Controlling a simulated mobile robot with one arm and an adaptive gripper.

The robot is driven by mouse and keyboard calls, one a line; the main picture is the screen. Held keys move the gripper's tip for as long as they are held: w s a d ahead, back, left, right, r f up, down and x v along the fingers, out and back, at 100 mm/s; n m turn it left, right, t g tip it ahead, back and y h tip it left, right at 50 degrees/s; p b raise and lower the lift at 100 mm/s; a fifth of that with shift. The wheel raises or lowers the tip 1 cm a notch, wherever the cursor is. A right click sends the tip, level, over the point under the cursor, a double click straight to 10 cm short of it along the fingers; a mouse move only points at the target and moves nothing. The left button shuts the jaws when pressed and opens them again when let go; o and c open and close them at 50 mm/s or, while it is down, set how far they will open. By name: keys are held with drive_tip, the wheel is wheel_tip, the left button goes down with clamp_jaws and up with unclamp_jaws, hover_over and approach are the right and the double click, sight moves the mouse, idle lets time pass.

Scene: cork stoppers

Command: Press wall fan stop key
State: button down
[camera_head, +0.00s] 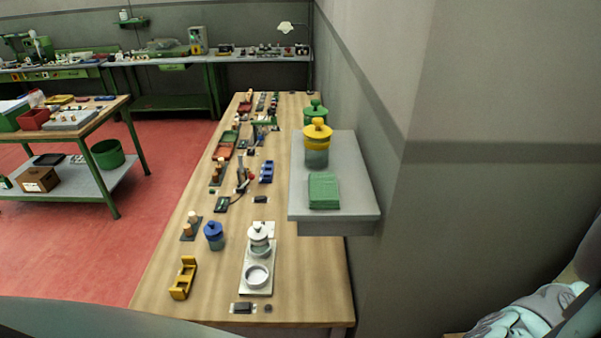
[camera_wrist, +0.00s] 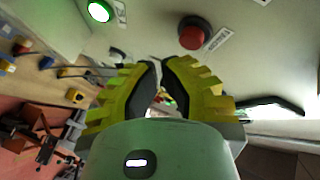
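In the wrist view a round red button (camera_wrist: 193,33) sits on a pale wall or panel, with a small label beside it whose lettering I cannot read. A lit green button (camera_wrist: 100,11) with its own label is at the top left. No writing shows which of them belongs to a wall fan. My gripper (camera_wrist: 159,63) has yellow-green ribbed fingers with dark inner pads. Its tips lie close together with a narrow gap, below and left of the red button in the picture, with no visible contact. Nothing is clearly held.
In the head view a long wooden workbench (camera_head: 165,291) carries jars, blocks and small fittings. A grey shelf (camera_head: 347,213) juts out above it on the right, bearing jars and a green block (camera_head: 323,190). In the wrist view a dark curved bar (camera_wrist: 270,102) lies right of my fingers.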

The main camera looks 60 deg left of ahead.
drive_tip(key=c, duration=1.7)
unclamp_jaws()
clamp_jaws()
drive_tip(key=shift+w+d, duration=0.1)
drive_tip(key=shift+w, duration=0.05)
drive_tip(key=shift+w+d, duration=0.15)
drive_tip(key=shift+w, duration=0.05)
drive_tip(key=shift+w+d, duration=0.25)
drive_tip(key=shift+w, duration=0.15)
drive_tip(key=shift+s+a, duration=0.6)
drive_tip(key=shift+s, duration=0.1)
